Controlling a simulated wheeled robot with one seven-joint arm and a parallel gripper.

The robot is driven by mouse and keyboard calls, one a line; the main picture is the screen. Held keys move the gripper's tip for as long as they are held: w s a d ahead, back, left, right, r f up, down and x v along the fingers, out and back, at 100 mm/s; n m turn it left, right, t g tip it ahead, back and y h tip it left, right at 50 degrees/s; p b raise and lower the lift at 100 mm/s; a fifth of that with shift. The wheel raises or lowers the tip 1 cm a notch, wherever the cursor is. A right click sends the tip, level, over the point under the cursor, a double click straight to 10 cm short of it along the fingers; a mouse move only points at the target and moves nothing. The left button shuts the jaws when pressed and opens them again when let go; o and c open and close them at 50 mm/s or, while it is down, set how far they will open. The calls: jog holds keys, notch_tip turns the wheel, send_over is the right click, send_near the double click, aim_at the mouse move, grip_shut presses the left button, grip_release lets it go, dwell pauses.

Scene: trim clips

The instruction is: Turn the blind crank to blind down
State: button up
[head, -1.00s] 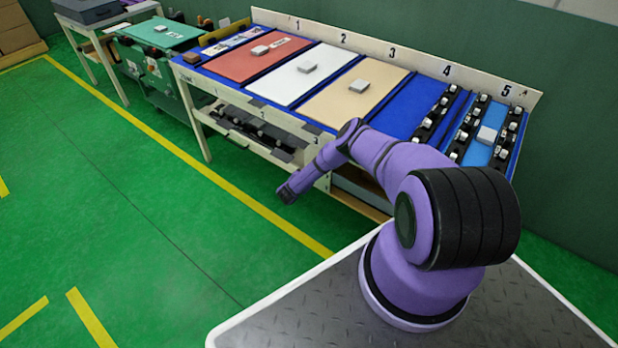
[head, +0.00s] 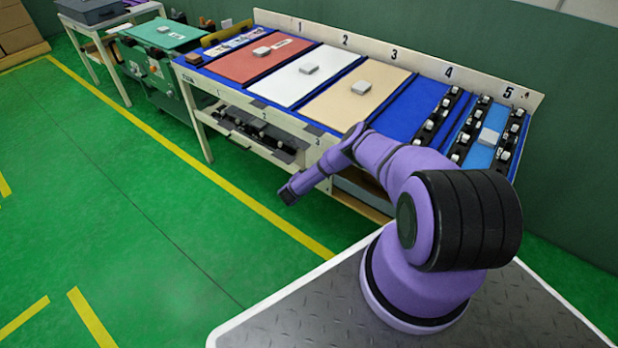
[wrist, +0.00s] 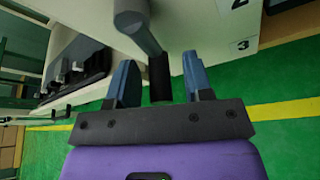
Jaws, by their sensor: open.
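In the wrist view a grey bent crank (wrist: 136,24) comes down from the top edge, ending in a black grip (wrist: 160,78). My gripper (wrist: 160,70) has its two blue fingers apart, one on each side of the black grip in the picture. I cannot tell whether either finger touches it. In the head view my gripper (head: 287,194) hangs low, near the front of the long workbench. The crank is too small or hidden to make out there. No blind can be made out in either view.
The long workbench (head: 250,141) has numbered bays with coloured panels and small grey blocks on top, and dark parts on its lower shelf. A green cart (head: 160,75) stands beyond it. The green floor (head: 130,220) at left is open, with yellow lines.

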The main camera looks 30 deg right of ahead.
jog(key=v, duration=1)
jog(key=shift+s+a+r, duration=0.15)
jog(key=shift+a, duration=0.15)
